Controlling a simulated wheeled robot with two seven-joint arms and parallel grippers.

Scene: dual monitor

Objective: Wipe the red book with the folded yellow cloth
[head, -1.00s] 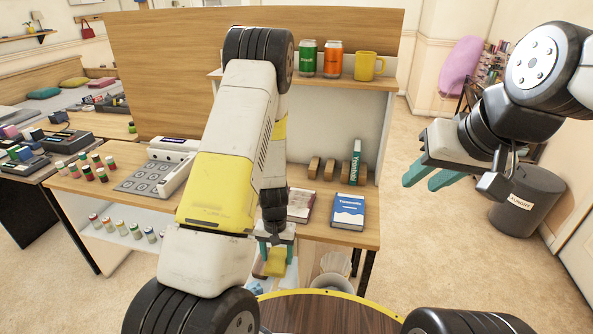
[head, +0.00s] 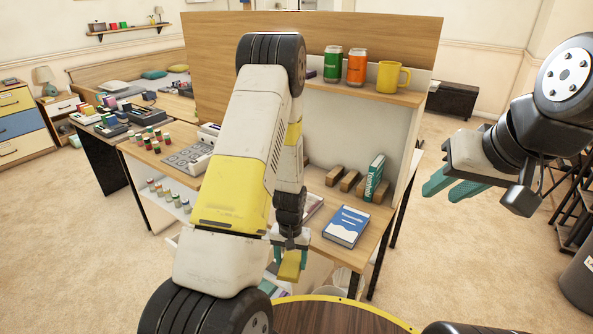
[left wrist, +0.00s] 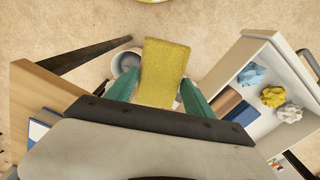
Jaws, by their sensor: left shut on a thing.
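My left gripper (head: 291,250) is shut on the folded yellow cloth (head: 289,268) and holds it in the air in front of the desk, below the desktop's height. The cloth also shows between the teal fingers in the left wrist view (left wrist: 164,72), with floor beneath. A book with a reddish cover (head: 313,206) lies on the desk just left of the blue book; my left arm hides most of it. The cloth is apart from it. My right gripper (head: 453,187) is open and empty, raised to the right of the desk.
A blue book (head: 346,226) lies near the desk's right front. A green book (head: 375,178) stands in a wooden rack behind it. Cans and a yellow mug (head: 391,77) stand on the shelf above. An open drawer (left wrist: 236,82) with crumpled papers and a bin (left wrist: 124,62) are close to the cloth.

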